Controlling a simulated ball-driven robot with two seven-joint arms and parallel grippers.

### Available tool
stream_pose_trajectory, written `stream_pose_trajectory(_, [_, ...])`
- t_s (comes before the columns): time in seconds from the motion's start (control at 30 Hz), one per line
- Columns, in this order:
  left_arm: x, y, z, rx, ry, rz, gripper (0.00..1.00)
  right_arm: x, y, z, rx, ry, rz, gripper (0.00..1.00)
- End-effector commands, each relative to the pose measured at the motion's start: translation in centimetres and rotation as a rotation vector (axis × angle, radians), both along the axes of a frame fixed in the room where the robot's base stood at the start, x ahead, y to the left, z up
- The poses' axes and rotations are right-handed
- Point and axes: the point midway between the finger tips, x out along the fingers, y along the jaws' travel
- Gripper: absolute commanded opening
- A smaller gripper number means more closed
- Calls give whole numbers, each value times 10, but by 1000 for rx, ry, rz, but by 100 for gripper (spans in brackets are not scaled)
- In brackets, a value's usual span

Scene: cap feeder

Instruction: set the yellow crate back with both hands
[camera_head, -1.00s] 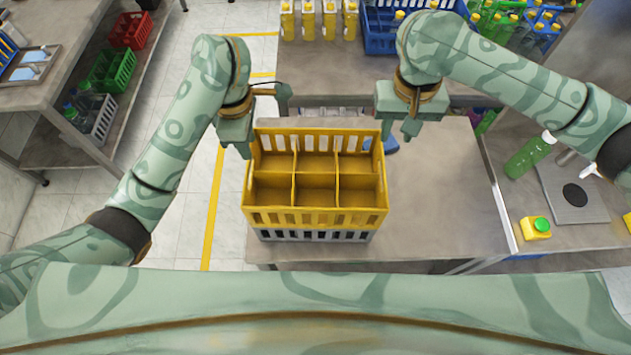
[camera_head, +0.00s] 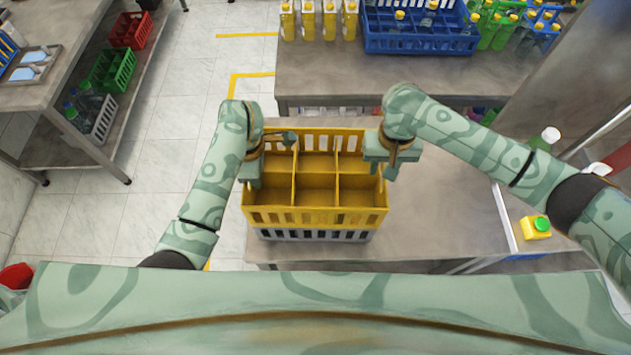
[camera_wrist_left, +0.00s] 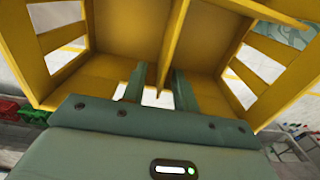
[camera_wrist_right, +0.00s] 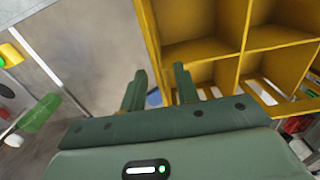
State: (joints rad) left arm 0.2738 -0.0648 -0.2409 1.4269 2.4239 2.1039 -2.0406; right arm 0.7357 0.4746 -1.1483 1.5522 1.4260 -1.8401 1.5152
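The yellow crate (camera_head: 315,217), divided into several empty compartments, sits upright on top of a grey crate (camera_head: 315,236) on the near table. My left gripper (camera_head: 255,182) is at the crate's left end wall. In the left wrist view its two fingers (camera_wrist_left: 159,88) stand apart, with the crate's divider ahead of them. My right gripper (camera_head: 384,168) is at the right end wall. In the right wrist view its fingers (camera_wrist_right: 160,90) are apart near the crate's wall (camera_wrist_right: 151,38). Whether either gripper touches the crate is unclear.
The near table (camera_head: 440,215) is bare to the right of the crates. A blue crate (camera_head: 420,42) and yellow bottles (camera_head: 308,22) stand on the far table.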

Motion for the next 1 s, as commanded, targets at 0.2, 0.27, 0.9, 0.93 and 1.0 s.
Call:
stream_pose_trajectory(0.2, [0,0,0,0,0,0,10,0,0,0,0,0,0,11])
stream_pose_trajectory(0.27, [0,0,0,0,0,0,0,0,0,0,0,0,0,0])
stream_pose_trajectory(0.9, [0,0,1,0,0,0,0,0,0,1,0,-1,0,0])
stream_pose_trajectory(0.93, [0,0,1,0,-1,0,0,0,0,1,0,-1,0,0])
stream_pose_trajectory(1.0, [0,0,1,0,-1,1,0,0,0,1,-1,-1,0,0])
